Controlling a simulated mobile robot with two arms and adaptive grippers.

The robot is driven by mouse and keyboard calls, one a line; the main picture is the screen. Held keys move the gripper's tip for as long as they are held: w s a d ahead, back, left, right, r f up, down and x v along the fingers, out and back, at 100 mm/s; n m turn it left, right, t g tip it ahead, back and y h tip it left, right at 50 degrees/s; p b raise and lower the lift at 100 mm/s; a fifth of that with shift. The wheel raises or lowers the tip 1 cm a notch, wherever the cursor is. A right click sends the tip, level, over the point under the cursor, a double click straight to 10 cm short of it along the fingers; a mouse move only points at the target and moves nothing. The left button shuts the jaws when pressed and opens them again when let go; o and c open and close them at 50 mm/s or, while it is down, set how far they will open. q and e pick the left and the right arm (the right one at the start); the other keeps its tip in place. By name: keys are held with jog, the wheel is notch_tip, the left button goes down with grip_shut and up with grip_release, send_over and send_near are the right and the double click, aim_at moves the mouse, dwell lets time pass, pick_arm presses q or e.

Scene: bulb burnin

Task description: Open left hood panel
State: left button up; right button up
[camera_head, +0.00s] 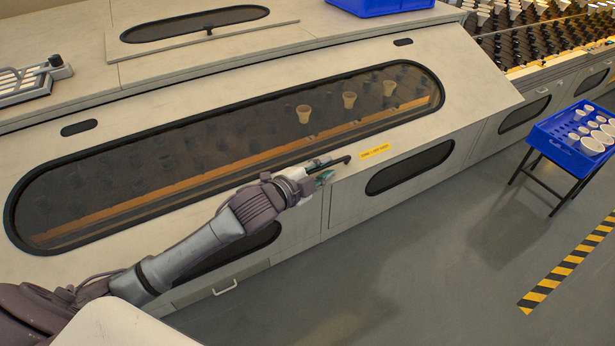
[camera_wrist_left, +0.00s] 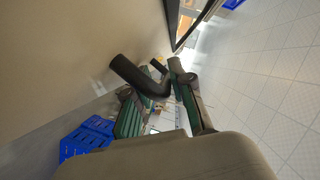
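The hood panel (camera_head: 440,60) is a long, sloped beige cover with a dark oval window (camera_head: 220,140). It lies closed against the machine. A black bar handle (camera_head: 341,161) sits at its lower edge, left of a yellow label (camera_head: 375,151). My left gripper (camera_head: 320,173) is at this handle. In the left wrist view the handle (camera_wrist_left: 140,76) reaches across between the green-padded fingers of the gripper (camera_wrist_left: 158,100). The fingers stand apart; I cannot tell whether either touches the handle. My right gripper is not in view.
Through the window, several pale bulbs (camera_head: 349,100) show. A blue crate of white cups (camera_head: 575,135) on a stand is at the right. Grey floor (camera_head: 440,260) lies clear in front, with a striped strip (camera_head: 565,268). Lower doors with dark windows (camera_head: 410,168) are below the panel.

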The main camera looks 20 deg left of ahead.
pick_arm(q)
jog(key=v, duration=1.1)
jog(key=p+v, duration=0.7)
jog(key=v, duration=0.9)
jog(key=shift+w+r+p, duration=0.15)
jog(key=shift+r+p, duration=0.15)
jog(key=shift+p, duration=0.05)
dwell(0.5)
jog(key=shift+p, duration=0.4)
dwell(0.4)
